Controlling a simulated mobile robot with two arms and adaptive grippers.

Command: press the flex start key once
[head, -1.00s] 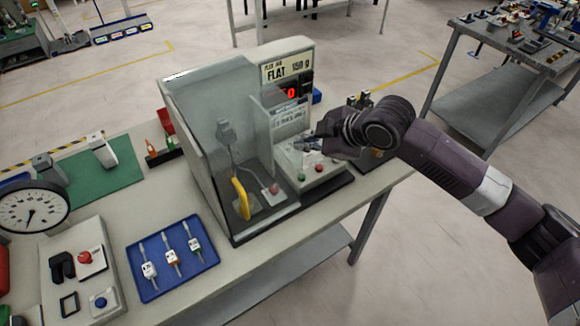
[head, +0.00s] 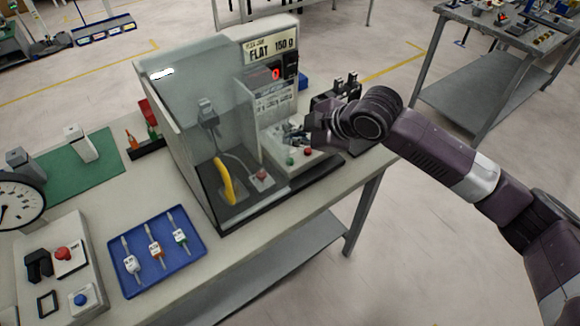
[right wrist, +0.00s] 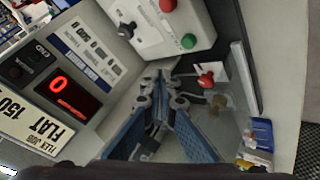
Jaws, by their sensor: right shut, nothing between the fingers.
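The flex machine is a grey test unit (head: 222,48) with a clear guard and a display panel reading "FLAT 150 g" and a red 0. Its front control panel carries a green key (head: 291,161) and a red key (head: 308,151); I cannot read which is labelled start. In the right wrist view the green key (right wrist: 189,41) and red key (right wrist: 167,5) sit beyond my fingertips. My right gripper (head: 286,137) is shut and empty, above the control panel, apart from the keys as far as I can tell. My left gripper is not in view.
A blue tray (head: 197,252) with several tagged samples lies in front. A button box (head: 62,285) and dial gauge (head: 15,203) stand at left.

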